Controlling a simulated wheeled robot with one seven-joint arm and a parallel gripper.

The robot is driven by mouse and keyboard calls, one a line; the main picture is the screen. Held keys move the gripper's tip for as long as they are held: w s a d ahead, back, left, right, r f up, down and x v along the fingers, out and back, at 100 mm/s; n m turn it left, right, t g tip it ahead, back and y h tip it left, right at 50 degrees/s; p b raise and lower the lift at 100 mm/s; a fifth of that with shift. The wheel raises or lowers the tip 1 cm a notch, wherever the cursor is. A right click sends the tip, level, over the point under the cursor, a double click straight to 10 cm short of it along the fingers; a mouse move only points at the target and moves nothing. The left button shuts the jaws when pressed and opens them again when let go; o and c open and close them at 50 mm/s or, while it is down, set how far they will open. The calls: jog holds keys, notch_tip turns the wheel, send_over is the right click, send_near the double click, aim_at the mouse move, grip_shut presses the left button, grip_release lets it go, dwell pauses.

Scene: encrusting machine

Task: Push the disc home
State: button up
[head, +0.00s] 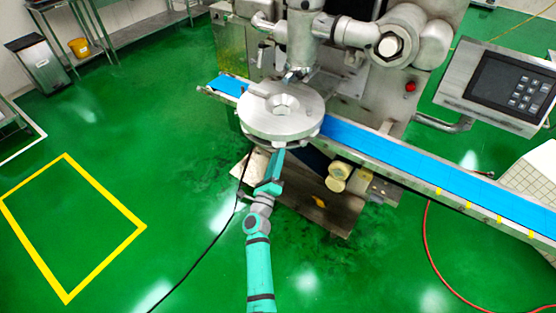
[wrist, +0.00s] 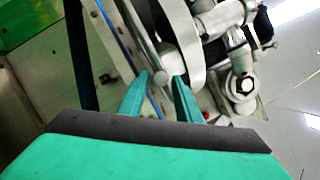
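The disc (head: 283,113) is a thick, round grey metal plate with a raised hub and a central hole. It sits level over the blue conveyor belt, below the machine's vertical head. My gripper (head: 279,153) is at the disc's near edge, low and in front of it; whether it touches cannot be told. In the wrist view, the two teal fingers of my gripper (wrist: 163,77) stand apart, with a gap between their tips. Metal parts show beyond the tips, and I cannot make out anything clasped.
The blue conveyor belt (head: 420,171) runs from behind the disc to the lower right. A control panel (head: 503,88) stands at the right. A yellowish knob (head: 338,177) is under the belt. A black cable crosses the green floor, which is open at left.

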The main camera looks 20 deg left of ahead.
jog(key=shift+o, duration=0.3)
jog(key=v, duration=1)
jog(key=shift+s, duration=0.4)
jog(key=shift+f, duration=0.1)
